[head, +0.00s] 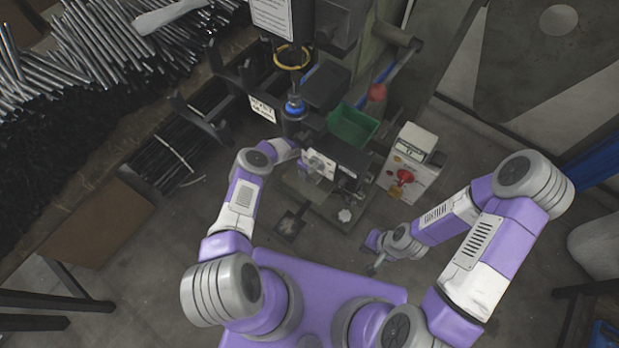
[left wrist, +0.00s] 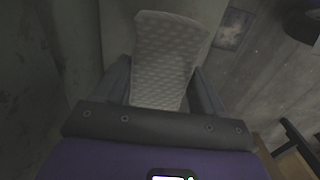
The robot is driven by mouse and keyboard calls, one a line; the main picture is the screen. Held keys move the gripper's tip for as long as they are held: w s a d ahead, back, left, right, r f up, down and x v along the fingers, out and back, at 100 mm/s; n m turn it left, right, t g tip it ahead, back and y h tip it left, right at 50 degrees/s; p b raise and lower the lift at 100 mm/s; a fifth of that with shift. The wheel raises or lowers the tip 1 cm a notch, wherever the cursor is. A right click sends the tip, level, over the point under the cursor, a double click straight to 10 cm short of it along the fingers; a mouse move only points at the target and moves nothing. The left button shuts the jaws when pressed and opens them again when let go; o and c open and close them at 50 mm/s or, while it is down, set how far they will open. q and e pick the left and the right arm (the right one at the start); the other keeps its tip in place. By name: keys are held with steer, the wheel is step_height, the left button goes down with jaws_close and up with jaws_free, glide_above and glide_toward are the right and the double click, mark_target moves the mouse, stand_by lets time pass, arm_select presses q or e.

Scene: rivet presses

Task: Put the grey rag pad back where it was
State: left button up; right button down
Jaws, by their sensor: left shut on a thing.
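The grey rag pad (left wrist: 168,55), pale with a quilted pattern, stands out from between the two dark fingers of my left gripper (left wrist: 163,85) in the left wrist view. The gripper is shut on its near end, and the far end is free. In the head view my left arm reaches to the rivet press (head: 335,160); its gripper and the pad cannot be made out there. My right gripper (head: 374,258) is low, right of the press base; its jaws are too small to judge.
A green bin (head: 352,127) and a white box with a red knob (head: 404,177) stand by the press. A small white lump (head: 345,215) lies on the press base. Metal rods (head: 95,45) are piled at the left. A brown board (head: 97,222) is below them.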

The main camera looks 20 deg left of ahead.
mark_target(309, 175)
arm_select(q)
step_height(309, 175, down, 5)
steer(key=b, duration=0.3)
steer(key=shift+f, duration=0.1)
steer(key=o, duration=0.9)
steer(key=shift+o, duration=0.2)
steer(key=shift+f, duration=0.2)
steer(key=r+p, duration=0.1)
steer(key=r, duration=0.1)
steer(key=r+p, duration=0.3)
steer(key=r, duration=0.1)
steer(key=shift+s+d+r+p, duration=0.2)
steer(key=shift+s+r+p, duration=0.1)
steer(key=shift+p, duration=0.1)
steer(key=shift+r+p, duration=0.3)
steer(key=shift+r, duration=0.3)
